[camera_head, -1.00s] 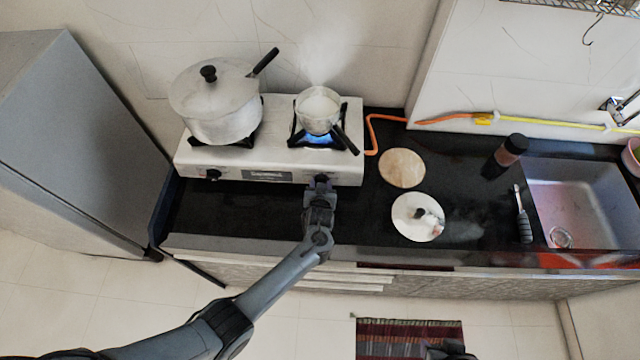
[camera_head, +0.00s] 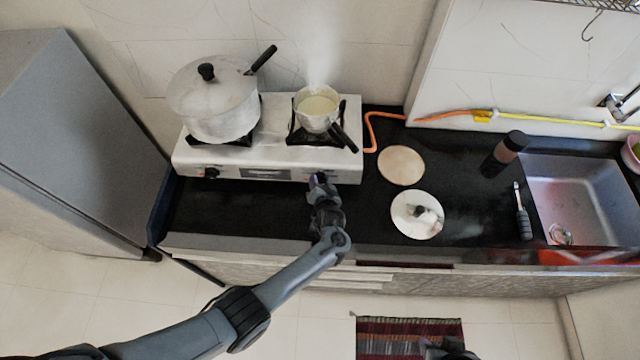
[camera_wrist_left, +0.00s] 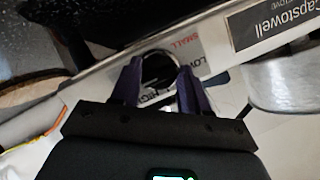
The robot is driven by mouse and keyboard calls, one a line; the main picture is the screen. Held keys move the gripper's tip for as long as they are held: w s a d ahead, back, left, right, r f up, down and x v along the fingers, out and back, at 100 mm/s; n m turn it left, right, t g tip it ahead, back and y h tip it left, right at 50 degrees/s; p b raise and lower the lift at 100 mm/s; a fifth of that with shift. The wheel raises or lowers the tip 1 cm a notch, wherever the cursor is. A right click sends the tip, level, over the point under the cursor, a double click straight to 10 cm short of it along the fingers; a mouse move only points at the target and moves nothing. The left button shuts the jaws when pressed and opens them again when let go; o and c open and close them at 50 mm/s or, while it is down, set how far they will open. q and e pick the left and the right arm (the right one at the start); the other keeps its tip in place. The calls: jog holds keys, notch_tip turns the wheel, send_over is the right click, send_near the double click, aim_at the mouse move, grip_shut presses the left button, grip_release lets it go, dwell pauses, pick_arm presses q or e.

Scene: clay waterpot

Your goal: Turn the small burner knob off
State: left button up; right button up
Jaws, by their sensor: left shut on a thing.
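The white two-burner stove (camera_head: 270,170) stands against the wall. My left gripper (camera_head: 318,180) is at the right part of its front panel and hides the small burner knob in the head view. In the left wrist view, the round dark knob (camera_wrist_left: 158,66) sits between the purple fingers of my left gripper (camera_wrist_left: 158,85), which are shut on it, beside red "SMALL" lettering. The small pot (camera_head: 317,108) stands on the right burner, and no blue flame shows under it. A dark part at the bottom edge may be my right gripper (camera_head: 445,350); its fingers are unclear.
A large lidded pot (camera_head: 213,100) stands on the left burner. A wooden disc (camera_head: 401,165) and a white lid (camera_head: 410,228) lie on the dark counter (camera_head: 465,165). A dark bottle (camera_head: 505,154) stands beside the sink (camera_head: 575,190).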

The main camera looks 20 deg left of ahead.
pick_arm(q)
jog(key=shift+f, duration=0.1)
jog(key=o, duration=1.1)
jog(key=shift+c, duration=0.2)
jog(key=shift+r, duration=0.2)
pick_arm(e)
jog(key=shift+r, duration=0.15)
